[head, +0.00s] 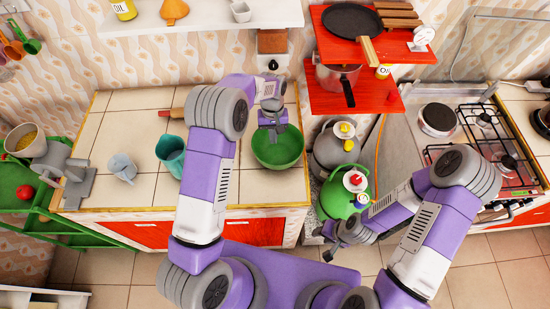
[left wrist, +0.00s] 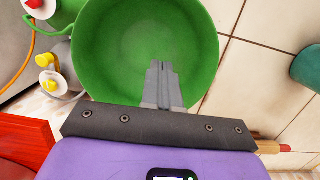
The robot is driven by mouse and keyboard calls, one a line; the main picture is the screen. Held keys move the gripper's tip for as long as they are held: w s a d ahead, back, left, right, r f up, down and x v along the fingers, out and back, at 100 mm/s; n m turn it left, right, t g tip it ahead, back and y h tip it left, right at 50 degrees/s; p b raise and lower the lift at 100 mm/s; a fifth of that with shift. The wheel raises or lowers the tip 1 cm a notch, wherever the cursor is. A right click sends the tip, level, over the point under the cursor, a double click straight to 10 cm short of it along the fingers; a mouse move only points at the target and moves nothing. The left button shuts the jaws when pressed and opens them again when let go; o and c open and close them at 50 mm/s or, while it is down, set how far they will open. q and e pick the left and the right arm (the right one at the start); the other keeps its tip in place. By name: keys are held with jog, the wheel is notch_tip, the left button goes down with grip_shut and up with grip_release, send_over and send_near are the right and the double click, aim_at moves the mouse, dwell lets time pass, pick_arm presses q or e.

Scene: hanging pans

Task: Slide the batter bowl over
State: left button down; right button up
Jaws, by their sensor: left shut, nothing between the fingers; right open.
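The green batter bowl (head: 280,150) stands upright on the tiled counter, near its right end. Its inside looks empty in the left wrist view (left wrist: 120,40). My left gripper (head: 272,135) is shut and empty. Its fingers (left wrist: 161,85) appear over the bowl's inside in the left wrist view; whether they touch the bowl I cannot tell. My right gripper (head: 332,254) is open and empty, low in front of the counter, near the green gas cylinder and away from the bowl.
A rolling pin (head: 172,113) lies behind. Right of the counter are gas cylinders (head: 345,195) and a stove (head: 480,135). Red shelves (head: 350,95) hang above.

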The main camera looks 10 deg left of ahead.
pick_arm(q)
jog(key=p, duration=0.1)
send_over(275, 166)
jog(key=shift+w, duration=0.15)
jog(key=shift+a+f, duration=0.1)
jog(key=shift+f, duration=0.8)
jog(key=shift+w, duration=0.1)
